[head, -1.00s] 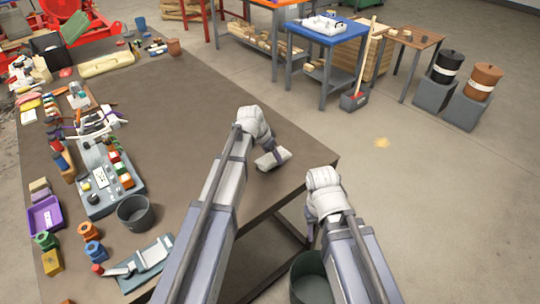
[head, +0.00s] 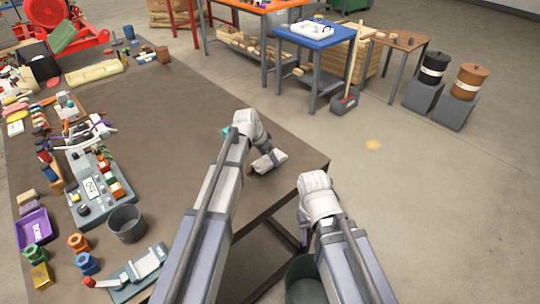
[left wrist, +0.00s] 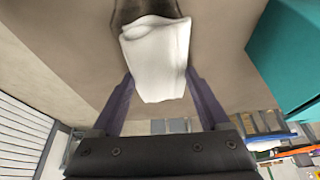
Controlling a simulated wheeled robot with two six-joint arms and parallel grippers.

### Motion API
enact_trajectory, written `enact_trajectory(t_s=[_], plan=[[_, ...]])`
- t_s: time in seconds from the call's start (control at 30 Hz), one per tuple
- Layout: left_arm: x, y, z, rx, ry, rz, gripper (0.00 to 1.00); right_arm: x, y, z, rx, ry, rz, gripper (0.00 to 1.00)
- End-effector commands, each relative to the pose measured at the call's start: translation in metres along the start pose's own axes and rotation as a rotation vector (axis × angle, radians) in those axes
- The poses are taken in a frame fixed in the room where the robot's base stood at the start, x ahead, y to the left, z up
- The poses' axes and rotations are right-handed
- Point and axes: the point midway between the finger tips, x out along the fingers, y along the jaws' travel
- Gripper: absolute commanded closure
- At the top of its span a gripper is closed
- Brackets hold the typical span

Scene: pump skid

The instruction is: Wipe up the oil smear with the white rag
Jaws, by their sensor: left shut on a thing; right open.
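The white rag (head: 268,162) is pinched in my left gripper (head: 262,147). In the head view it shows over the near right corner of the brown table; its height above the top cannot be told. In the left wrist view the folded rag (left wrist: 157,60) sits between the two fingers, with a dark patch beyond it that I cannot identify.
The brown table (head: 190,135) holds tools and parts along its left side. A dark bucket (head: 305,285) stands below my right arm. A broom with dustpan (head: 344,102) and a blue table (head: 316,32) stand behind the smear. Floor around the smear is clear.

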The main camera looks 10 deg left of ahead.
Motion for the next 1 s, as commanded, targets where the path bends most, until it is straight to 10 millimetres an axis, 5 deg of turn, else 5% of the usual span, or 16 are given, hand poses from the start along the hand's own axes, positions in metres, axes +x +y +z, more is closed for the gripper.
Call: enact_trajectory(t_s=[0.23,0.63,1.0], plan=[[-0.010,0.001,0.024,-0.002,-0.008,0.000,0.66,-0.001,0.000,0.000,0.000,0.000,0.000,0.50],[-0.014,0.000,0.032,-0.001,-0.006,0.000,0.66,-0.001,0.000,0.000,0.000,0.000,0.000,0.50],[-0.026,0.001,0.058,-0.002,-0.004,0.000,0.66,-0.002,0.000,0.000,0.000,0.000,0.000,0.50]])
